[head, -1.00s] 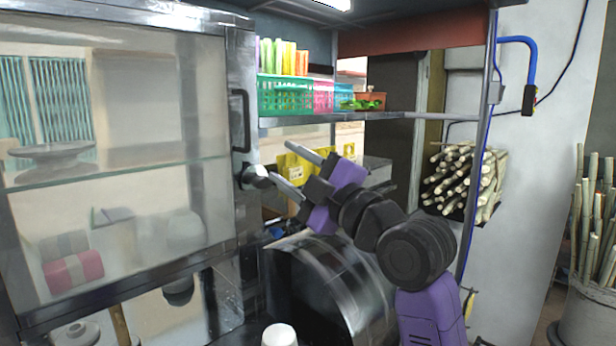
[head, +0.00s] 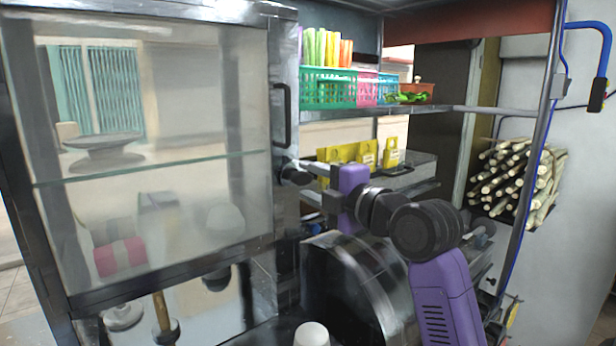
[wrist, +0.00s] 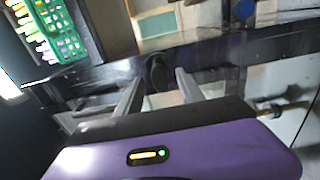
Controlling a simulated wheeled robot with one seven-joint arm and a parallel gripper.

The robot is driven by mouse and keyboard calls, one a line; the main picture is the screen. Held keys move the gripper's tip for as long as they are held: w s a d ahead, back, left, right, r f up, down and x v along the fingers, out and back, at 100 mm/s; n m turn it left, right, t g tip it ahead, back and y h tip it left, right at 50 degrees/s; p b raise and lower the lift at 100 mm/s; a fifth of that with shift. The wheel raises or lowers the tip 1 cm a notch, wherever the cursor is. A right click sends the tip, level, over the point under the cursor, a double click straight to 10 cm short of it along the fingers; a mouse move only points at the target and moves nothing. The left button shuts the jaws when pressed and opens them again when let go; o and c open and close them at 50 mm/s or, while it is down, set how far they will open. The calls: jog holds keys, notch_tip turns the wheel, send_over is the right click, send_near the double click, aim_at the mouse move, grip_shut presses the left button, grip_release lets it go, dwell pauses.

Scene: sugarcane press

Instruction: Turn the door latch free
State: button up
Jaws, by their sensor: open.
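The glass-fronted cabinet door (head: 150,190) has a metal frame and a dark bar handle (head: 281,115). The dark door latch (head: 296,177) is a knob on the frame just below the handle. In the wrist view the latch (wrist: 160,72) shows as a dark round shape between and just beyond my fingertips. My gripper (head: 312,181) is open, with its fingers pointing left at the latch. In the wrist view my gripper (wrist: 157,76) has its two grey fingers well apart, one on each side of the latch. I cannot tell whether either finger touches it.
A shelf (head: 450,112) with a green basket (head: 328,88) and a plant pot (head: 415,92) is above my arm. Yellow packets (head: 350,153) stand behind my gripper. A dark rounded machine housing (head: 350,285) is below it. Cut cane (head: 515,180) is stacked at the right.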

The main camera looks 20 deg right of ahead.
jog(key=shift+w+a, duration=0.2)
jog(key=shift+w, duration=0.35)
grip_shut()
